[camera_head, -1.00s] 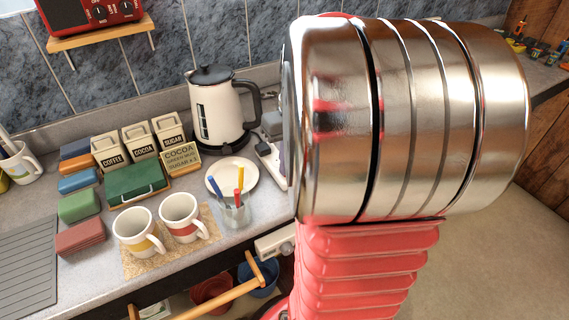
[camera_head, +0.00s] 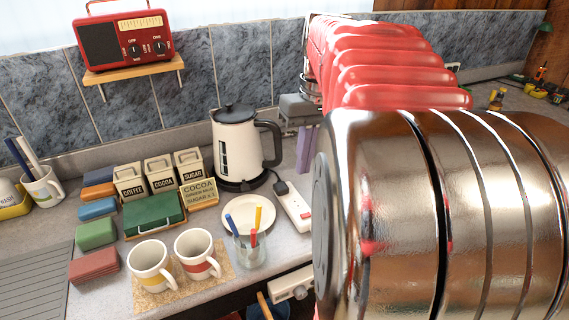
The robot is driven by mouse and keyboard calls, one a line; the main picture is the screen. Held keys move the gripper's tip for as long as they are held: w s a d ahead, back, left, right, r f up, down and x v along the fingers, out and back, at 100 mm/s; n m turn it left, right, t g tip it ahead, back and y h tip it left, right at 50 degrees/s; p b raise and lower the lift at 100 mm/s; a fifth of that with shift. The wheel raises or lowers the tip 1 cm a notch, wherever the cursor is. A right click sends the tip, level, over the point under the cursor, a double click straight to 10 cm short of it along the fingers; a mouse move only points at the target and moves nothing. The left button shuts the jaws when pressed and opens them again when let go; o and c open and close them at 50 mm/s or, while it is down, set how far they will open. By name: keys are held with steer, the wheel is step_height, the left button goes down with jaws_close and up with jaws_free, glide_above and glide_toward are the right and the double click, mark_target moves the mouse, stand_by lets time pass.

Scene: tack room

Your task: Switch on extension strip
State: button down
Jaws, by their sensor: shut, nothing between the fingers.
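The white extension strip (camera_head: 293,207) lies on the worktop right of the kettle, with a black plug in its far end and a red switch (camera_head: 305,215) near its close end. I cannot tell the switch's position. My gripper (camera_head: 305,168) shows beyond the strip's far end, to the right of the kettle, with a grey body and purple fingers pointing down. It is shut and empty, and appears apart from the strip. My large silver and red arm hides the worktop to the right.
The cream kettle (camera_head: 238,148) stands close left of my gripper. A white plate (camera_head: 249,214) and a glass of pens (camera_head: 250,249) are left of the strip. Mugs, canisters and a green box (camera_head: 154,212) fill the left. A red radio (camera_head: 125,47) sits on a wall shelf.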

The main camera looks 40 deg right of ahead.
stand_by(0.3)
steer(key=s+a+f+n+t, duration=0.1)
steer(key=a+f, duration=0.1)
steer(key=a, duration=0.6)
steer(key=s+a+f+n+t, duration=0.1)
steer(key=a+f+t, duration=0.1)
steer(key=a, duration=0.6)
steer(key=s+a+f+n+t+h, duration=0.1)
steer(key=s+a+f+t, duration=0.1)
steer(key=a, duration=0.6)
steer(key=shift+a+f, duration=0.2)
steer(key=shift+f, duration=0.65)
steer(key=shift+s, duration=0.15)
